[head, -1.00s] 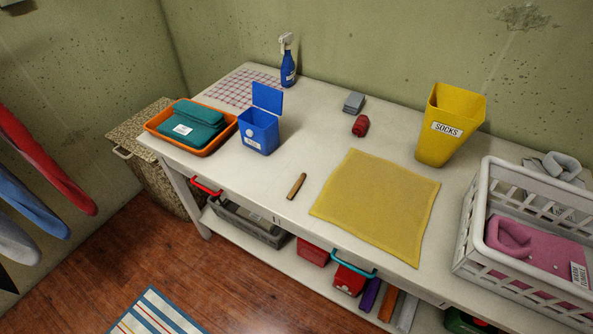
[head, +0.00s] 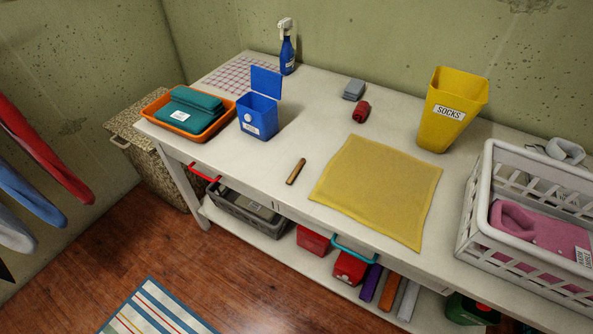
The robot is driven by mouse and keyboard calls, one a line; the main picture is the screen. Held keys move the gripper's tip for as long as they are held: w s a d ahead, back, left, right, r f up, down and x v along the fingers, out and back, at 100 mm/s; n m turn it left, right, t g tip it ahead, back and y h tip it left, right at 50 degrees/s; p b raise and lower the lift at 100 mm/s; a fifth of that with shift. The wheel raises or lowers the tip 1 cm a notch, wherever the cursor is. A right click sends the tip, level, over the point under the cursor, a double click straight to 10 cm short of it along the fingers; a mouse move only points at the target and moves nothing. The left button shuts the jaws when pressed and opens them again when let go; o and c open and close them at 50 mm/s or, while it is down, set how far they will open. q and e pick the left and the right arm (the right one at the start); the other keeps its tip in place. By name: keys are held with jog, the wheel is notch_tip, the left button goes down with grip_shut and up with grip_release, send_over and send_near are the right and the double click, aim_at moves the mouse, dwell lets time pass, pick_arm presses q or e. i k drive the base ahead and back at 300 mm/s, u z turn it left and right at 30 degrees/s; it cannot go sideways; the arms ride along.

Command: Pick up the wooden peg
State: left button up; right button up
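The wooden peg (head: 296,171) is a short brown stick lying on the white table (head: 235,178), near its front edge. It lies between the blue lidded box and the yellow cloth, touching neither. Neither of my grippers shows in the head view.
Left of the peg stand the open blue box (head: 257,118) and an orange tray (head: 151,107) with folded teal cloth. Right are a yellow cloth (head: 378,190), a yellow socks bin (head: 452,108) and a white basket (head: 467,222). The tabletop around the peg is clear.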

aim_at(290, 180)
jog(key=k, duration=1.25)
jog(key=z, duration=1.1)
jog(key=i, duration=1.6)
jog(key=u, duration=0.65)
